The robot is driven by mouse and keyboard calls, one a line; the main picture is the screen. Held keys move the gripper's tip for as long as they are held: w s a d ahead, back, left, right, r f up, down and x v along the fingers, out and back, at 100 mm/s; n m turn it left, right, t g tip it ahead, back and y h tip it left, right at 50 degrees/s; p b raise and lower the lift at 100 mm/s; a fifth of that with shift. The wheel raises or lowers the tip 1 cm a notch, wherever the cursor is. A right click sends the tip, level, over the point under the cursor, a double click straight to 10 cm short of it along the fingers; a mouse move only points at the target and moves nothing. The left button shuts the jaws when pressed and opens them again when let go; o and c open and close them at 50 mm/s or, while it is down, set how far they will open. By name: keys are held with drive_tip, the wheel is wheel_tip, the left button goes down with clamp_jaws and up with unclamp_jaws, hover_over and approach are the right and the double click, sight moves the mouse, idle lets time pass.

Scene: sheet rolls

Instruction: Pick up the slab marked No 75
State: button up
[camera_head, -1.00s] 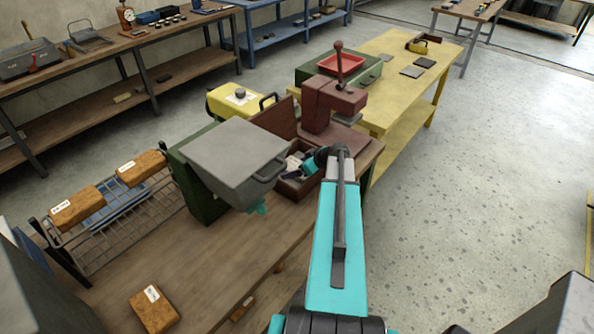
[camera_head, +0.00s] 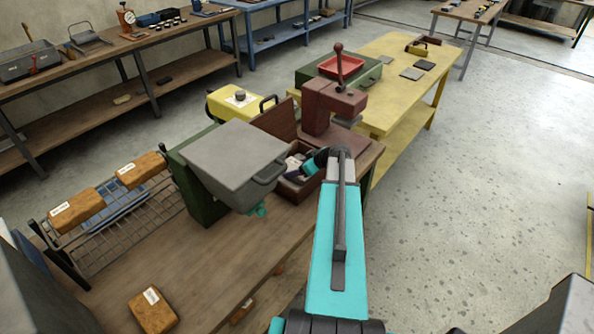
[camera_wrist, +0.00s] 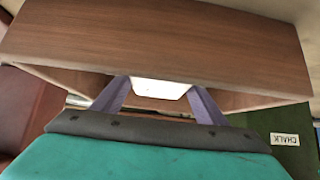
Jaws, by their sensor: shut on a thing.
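Several orange-brown slabs with white labels show in the head view: one (camera_head: 82,214) and another (camera_head: 135,176) on a wire rack, and one (camera_head: 146,316) on the bench. The labels are too small for me to read. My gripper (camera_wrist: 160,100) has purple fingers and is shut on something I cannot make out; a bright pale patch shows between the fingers. A wood-grained brown piece (camera_wrist: 160,45) fills the wrist view just beyond them. In the head view, my gripper is mostly hidden behind the grey box-shaped piece.
The grey piece (camera_head: 225,155) with a handle stands over a green box (camera_head: 198,192). A sign reading CHALK (camera_wrist: 284,139) is on green in the wrist view. A brown open box (camera_head: 300,190) and a dark red press (camera_head: 320,103) stand close. The bench middle (camera_head: 200,260) is clear.

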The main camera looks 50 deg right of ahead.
drive_tip(key=shift+r+b, duration=1.7)
drive_tip(key=shift+r, duration=3)
drive_tip(key=shift+s, duration=0.1)
